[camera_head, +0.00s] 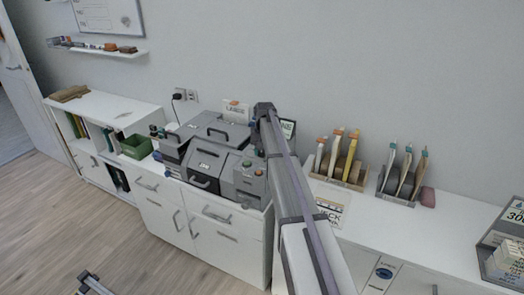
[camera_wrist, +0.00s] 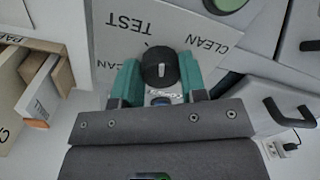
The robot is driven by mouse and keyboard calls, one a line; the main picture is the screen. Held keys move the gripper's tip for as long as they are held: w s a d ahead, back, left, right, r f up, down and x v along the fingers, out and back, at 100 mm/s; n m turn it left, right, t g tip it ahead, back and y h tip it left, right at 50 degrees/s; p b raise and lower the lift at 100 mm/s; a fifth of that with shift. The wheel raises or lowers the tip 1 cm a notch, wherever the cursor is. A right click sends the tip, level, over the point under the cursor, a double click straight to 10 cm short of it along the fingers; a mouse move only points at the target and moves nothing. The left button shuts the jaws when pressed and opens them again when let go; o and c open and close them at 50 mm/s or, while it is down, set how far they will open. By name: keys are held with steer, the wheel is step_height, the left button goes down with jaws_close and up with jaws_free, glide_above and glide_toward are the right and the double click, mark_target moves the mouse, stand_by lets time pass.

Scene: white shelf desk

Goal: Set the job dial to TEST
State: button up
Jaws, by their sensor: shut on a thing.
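The job dial (camera_wrist: 155,66) is a round black knob on a pale panel (camera_wrist: 170,22) in the wrist view. The panel carries the words TEST, above and left of the knob, and CLEAN, to its right and again lower left. A short white mark shows on the right part of the knob. My gripper (camera_wrist: 160,76) has teal fingers on both sides of the knob and is shut on it. In the head view my arm covers the dial and the gripper tips.
Grey machine boxes (camera_head: 208,160) stand on the white cabinet left of my arm.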

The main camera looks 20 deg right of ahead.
steer(key=n, duration=0.6)
steer(key=shift+n, duration=0.3)
stand_by(0.4)
steer(key=o, duration=0.9)
steer(key=r+p, duration=1.1)
steer(key=shift+d, duration=0.3)
steer(key=shift+f, duration=0.1)
